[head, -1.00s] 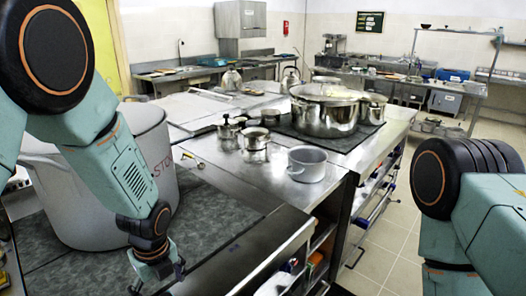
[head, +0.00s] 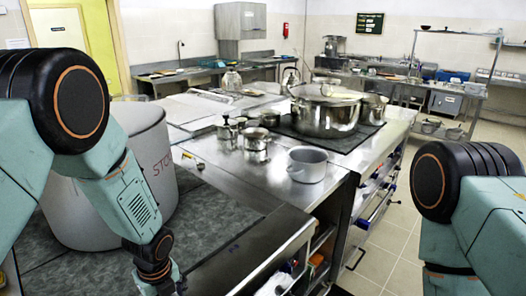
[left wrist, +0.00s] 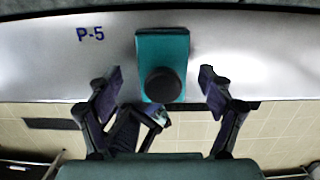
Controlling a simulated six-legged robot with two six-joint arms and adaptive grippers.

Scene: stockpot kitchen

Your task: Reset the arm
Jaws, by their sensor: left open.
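My left arm comes in from the left in the head view, and its gripper (head: 172,284) hangs low over the front edge of the steel counter, partly cut off by the bottom of the picture. A teal and black part lies beyond the fingers in that view. My right arm shows at the right of the head view, but its gripper is out of the picture.
A big grey stockpot (head: 90,205) stands on the dark mat (head: 215,215) behind my left arm. A small grey pot (head: 307,165), small steel pots (head: 256,142) and a large lidded pot (head: 325,115) stand on the counter (head: 245,180). Tiled floor (head: 385,250) lies open at right.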

